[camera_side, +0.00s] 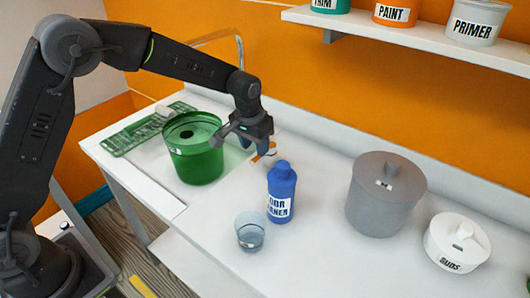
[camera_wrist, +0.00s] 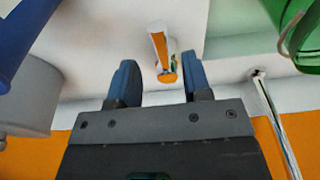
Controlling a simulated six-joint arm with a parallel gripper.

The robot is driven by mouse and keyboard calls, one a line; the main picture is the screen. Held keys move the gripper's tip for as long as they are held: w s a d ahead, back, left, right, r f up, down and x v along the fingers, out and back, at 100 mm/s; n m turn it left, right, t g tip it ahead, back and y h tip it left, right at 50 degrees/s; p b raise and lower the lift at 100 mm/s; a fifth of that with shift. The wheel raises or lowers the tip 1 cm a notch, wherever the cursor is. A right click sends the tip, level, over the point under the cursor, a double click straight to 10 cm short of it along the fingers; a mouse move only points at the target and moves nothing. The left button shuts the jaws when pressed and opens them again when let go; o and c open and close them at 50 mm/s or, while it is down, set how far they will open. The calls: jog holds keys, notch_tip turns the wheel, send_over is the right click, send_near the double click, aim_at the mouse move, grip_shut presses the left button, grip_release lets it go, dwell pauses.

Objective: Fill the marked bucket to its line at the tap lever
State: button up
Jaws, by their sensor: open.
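The green bucket (camera_side: 195,160) stands upright at the left of the counter, in the sink area; its fill line cannot be made out. Part of it shows at the upper right of the wrist view (camera_wrist: 303,45). A small lever with an orange face (camera_wrist: 160,48) lies ahead of my gripper (camera_wrist: 160,78), between the two blue fingers in the picture. The lever also shows in the side view (camera_side: 264,152), partly hidden by my gripper (camera_side: 243,142). My gripper is open and empty, just right of the bucket. The chrome tap pipe (camera_side: 238,45) rises behind the bucket.
A blue cleaner bottle (camera_side: 282,192) and a clear cup (camera_side: 250,231) stand close to the right of my gripper. A grey lidded pot (camera_side: 385,195) and a white lidded tub (camera_side: 456,243) stand farther right. A paint shelf (camera_side: 410,40) hangs above. A green rack (camera_side: 145,130) lies left.

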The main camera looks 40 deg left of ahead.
aim_at(257, 159)
jog(key=shift+w+f, duration=0.2)
jog(key=shift+f, duration=1.25)
jog(key=shift+w+f, duration=0.2)
jog(key=shift+f, duration=1.25)
jog(key=shift+c, duration=0.2)
